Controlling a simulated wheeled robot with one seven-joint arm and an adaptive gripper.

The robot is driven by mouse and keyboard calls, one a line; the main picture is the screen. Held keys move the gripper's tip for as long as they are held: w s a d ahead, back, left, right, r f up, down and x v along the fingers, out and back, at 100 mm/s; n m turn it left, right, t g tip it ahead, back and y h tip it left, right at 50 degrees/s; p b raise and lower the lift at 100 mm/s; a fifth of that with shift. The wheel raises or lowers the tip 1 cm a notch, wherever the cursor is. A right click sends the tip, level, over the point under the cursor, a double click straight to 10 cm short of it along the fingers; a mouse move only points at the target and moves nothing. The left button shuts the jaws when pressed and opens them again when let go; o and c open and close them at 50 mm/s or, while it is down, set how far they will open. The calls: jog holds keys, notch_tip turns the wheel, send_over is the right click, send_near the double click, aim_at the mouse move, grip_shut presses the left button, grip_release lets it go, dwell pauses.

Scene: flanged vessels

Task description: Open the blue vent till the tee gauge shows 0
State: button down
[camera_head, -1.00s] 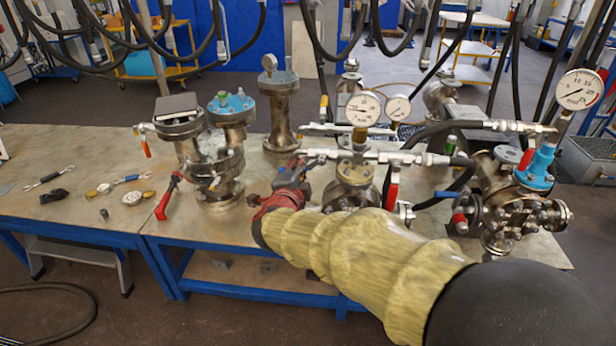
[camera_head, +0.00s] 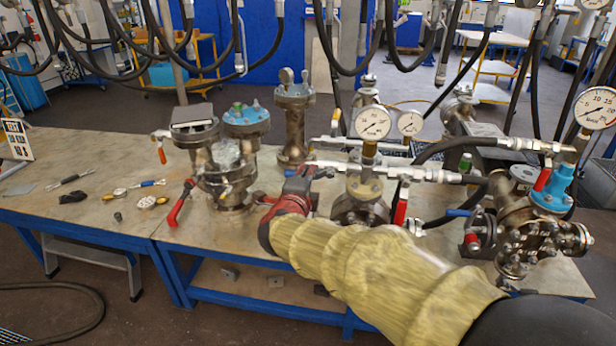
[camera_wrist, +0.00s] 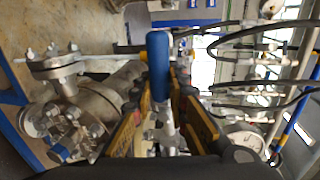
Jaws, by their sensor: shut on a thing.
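My gripper (camera_head: 303,180) is at the left end of the silver valve line (camera_head: 400,172) on the middle vessel. In the wrist view, its yellow-sided fingers (camera_wrist: 160,100) are shut on the blue vent handle (camera_wrist: 158,62), which stands up between them. My gripper and arm mostly hide the handle in the head view. The likely tee gauge (camera_head: 372,124) is a round white dial above this line. Its needle is too small to read surely. A red lever (camera_head: 401,205) hangs from the line right of the gauge.
A smaller gauge (camera_head: 410,122) stands just behind. At right, a vessel carries a blue fitting (camera_head: 551,195) and a large gauge (camera_head: 597,107). At left, a vessel has a red-handled lever (camera_head: 180,205). Loose tools lie on the left bench top (camera_head: 90,165). Black hoses hang overhead.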

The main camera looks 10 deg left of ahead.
jog(key=c, duration=1.7)
grip_release()
jog(key=shift+d, duration=0.15)
jog(key=shift+c, duration=0.2)
jog(key=s+r, duration=0.2)
jog(key=s, duration=0.9)
jog(key=shift+s+a+r, duration=0.2)
jog(key=shift+s+a, duration=0.05)
jog(key=shift+s, duration=0.15)
